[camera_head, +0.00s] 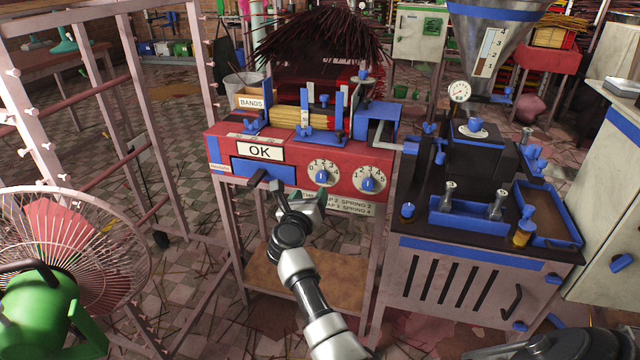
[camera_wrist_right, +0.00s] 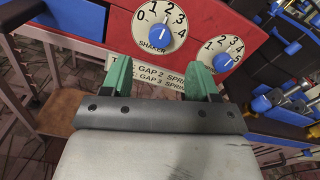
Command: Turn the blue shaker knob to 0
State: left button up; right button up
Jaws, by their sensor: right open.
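The blue shaker knob (camera_head: 322,177) sits on a white round dial on the front of the red machine. In the right wrist view the blue knob (camera_wrist_right: 153,38) is on the dial labelled SHAKER, with numbers from 0 to 4. Its white pointer mark leans up and right, roughly toward 2. My right gripper (camera_head: 314,200) is just below the dial in the head view. In the wrist view its green fingers (camera_wrist_right: 158,76) are spread apart and empty, below the knob and not touching it. My left gripper is not in view.
A second dial with a blue knob (camera_head: 369,184) is close to the right. A label plate (camera_head: 347,204) hangs below the dials. A dark machine with a hopper stands right.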

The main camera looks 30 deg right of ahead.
aim_at(320, 177)
jog(key=b+x, duration=0.1)
jog(key=x, duration=0.6)
jog(key=shift+w+d, duration=0.25)
jog(key=shift+w, duration=0.05)
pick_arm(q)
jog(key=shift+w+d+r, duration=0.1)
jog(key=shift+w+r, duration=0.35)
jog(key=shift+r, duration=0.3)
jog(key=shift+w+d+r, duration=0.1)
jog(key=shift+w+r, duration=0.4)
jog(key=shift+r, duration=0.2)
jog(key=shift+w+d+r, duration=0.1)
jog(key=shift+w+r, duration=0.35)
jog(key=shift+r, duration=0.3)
pick_arm(e)
jog(key=shift+w+d, duration=0.45)
jog(key=shift+d, duration=0.1)
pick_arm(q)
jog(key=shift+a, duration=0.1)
pick_arm(e)
jog(key=c, duration=0.9)
